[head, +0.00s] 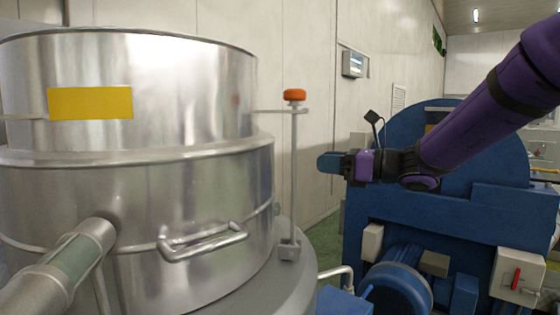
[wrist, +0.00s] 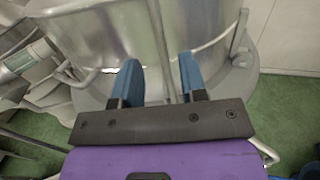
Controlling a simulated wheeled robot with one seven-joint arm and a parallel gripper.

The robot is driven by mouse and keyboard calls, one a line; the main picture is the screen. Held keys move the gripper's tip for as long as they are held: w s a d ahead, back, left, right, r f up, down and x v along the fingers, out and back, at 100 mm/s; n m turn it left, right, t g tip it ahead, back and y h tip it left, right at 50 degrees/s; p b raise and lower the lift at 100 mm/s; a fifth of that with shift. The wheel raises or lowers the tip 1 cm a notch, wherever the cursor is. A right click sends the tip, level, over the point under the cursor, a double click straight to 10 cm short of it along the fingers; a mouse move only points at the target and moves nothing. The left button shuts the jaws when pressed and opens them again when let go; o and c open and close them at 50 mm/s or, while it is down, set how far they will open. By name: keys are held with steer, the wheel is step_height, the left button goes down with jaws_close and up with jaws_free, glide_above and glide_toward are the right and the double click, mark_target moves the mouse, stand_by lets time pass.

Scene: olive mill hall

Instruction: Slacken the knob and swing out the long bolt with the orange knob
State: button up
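The long bolt (head: 293,180) stands upright beside the steel vessel (head: 200,190) in the head view. Its orange knob (head: 295,95) sits on top of a lug (head: 277,111) on the vessel's side. The bolt's foot is in a small bracket (head: 289,249). My gripper (head: 322,163) is right of the bolt, apart from it, below knob height. In the wrist view my gripper (wrist: 157,72) is open, with a gap between its blue fingers. A thin upright rod and bracket (wrist: 241,45) show at the right there; the orange knob is not visible in that view.
A bent handle (head: 202,243) and a pipe (head: 70,265) stick out from the vessel. A blue machine (head: 450,225) stands behind my arm at the right. A wall box (head: 353,64) hangs at the back. Green floor (head: 325,242) shows between vessel and machine.

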mark_target(294, 150)
steer(key=x, duration=1)
steer(key=shift+a+r, duration=0.1)
jaws_close()
